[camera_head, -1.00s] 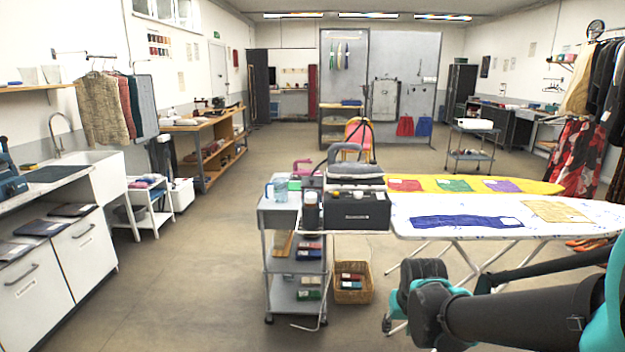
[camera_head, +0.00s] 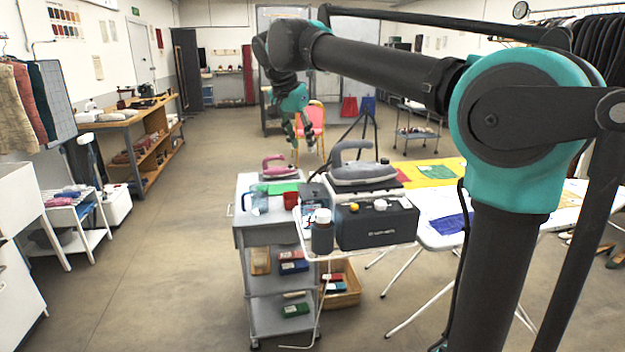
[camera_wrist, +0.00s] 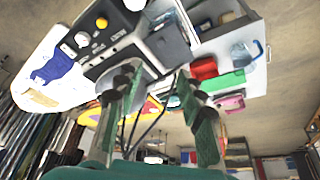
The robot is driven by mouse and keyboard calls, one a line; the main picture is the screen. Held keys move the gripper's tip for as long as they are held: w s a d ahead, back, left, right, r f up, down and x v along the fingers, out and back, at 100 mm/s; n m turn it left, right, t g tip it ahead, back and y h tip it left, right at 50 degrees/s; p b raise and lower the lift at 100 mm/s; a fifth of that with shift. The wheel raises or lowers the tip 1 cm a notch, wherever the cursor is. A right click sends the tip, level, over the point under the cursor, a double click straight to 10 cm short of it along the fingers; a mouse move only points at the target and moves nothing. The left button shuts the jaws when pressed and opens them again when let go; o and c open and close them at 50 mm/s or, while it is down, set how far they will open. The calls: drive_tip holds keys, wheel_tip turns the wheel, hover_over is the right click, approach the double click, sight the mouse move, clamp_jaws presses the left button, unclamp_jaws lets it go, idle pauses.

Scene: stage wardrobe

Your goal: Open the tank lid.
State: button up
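The dark steam station (camera_head: 377,222) stands on a wire shelf at the right of the cart, with a white knob and a yellow knob on its front. A grey iron (camera_head: 362,172) rests on top. A grey panel at its side, possibly the tank lid, shows in the wrist view (camera_wrist: 172,42); it appears flat, and whether it is shut is unclear. My gripper (camera_head: 298,140) hangs above and behind the cart, fingers down, apart and empty. In the wrist view my gripper (camera_wrist: 160,115) is open, with the station beyond its fingers.
A dark bottle (camera_head: 322,232) stands before the station. The ironing board (camera_head: 440,205) lies right. Floor is free at left.

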approach(314, 191)
drive_tip(key=x, duration=0.8)
drive_tip(key=shift+w+d+r, duration=0.15)
drive_tip(key=shift+w+d, duration=0.05)
drive_tip(key=shift+w, duration=0.15)
clamp_jaws()
